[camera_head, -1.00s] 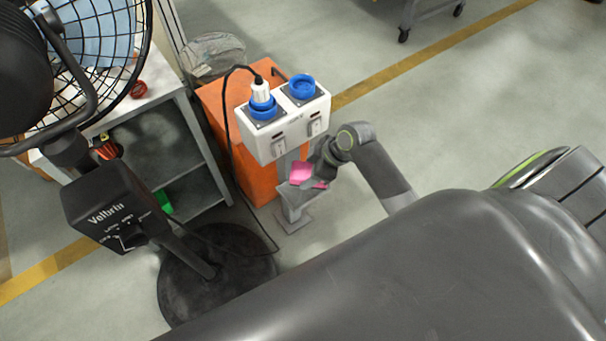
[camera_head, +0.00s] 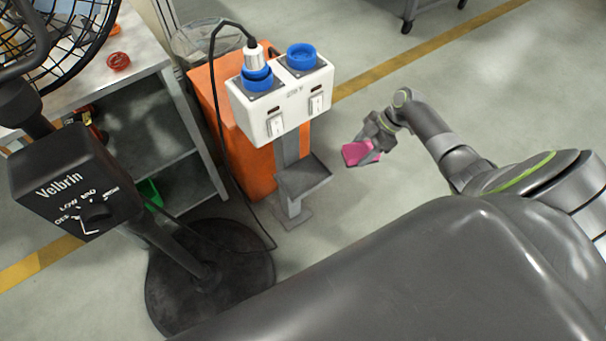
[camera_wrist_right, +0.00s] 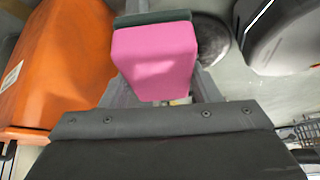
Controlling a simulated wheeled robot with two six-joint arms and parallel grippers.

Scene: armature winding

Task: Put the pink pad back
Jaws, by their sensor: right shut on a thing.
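The pink pad (camera_head: 357,153) is in my right gripper (camera_head: 370,150), which is shut on it. The gripper holds it in the air to the right of the grey shelf (camera_head: 303,177) on the socket post, apart from it. In the right wrist view the pink pad (camera_wrist_right: 155,58) fills the upper middle, between the gripper's fingers. The shelf is empty. My left gripper is not in view.
A white socket box (camera_head: 282,100) with two blue sockets stands above the shelf, a black cable plugged in. An orange cabinet (camera_head: 215,100) is behind it. A black fan (camera_head: 70,180) stands left on a round base. Open floor lies right.

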